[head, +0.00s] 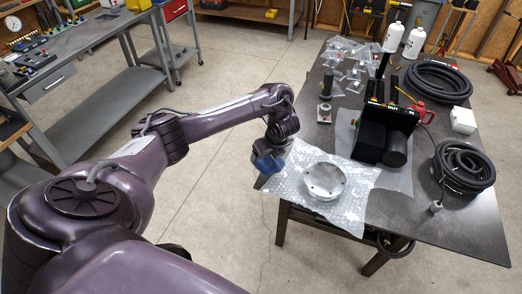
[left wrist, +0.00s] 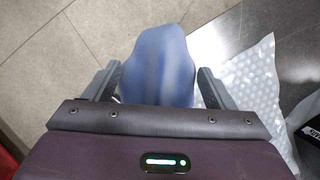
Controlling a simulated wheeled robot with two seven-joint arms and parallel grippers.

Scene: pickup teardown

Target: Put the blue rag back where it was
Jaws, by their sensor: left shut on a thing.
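The blue rag (head: 268,163) hangs at the near left corner of the dark table, beside the bubble wrap. My left gripper (head: 266,154) is above it, at the end of the purple arm. In the left wrist view the rag (left wrist: 158,68) bulges between the two fingers of my left gripper (left wrist: 158,88), which are shut on it. The floor shows past the rag, with the table edge to its right. I cannot tell whether the rag touches the table. My right gripper is not in view.
Bubble wrap (head: 355,183) lies under a round metal disc (head: 324,180) next to the rag. A black device (head: 385,132), coiled black hoses (head: 464,166) and small bags crowd the table (head: 455,225). Its front right part is bare.

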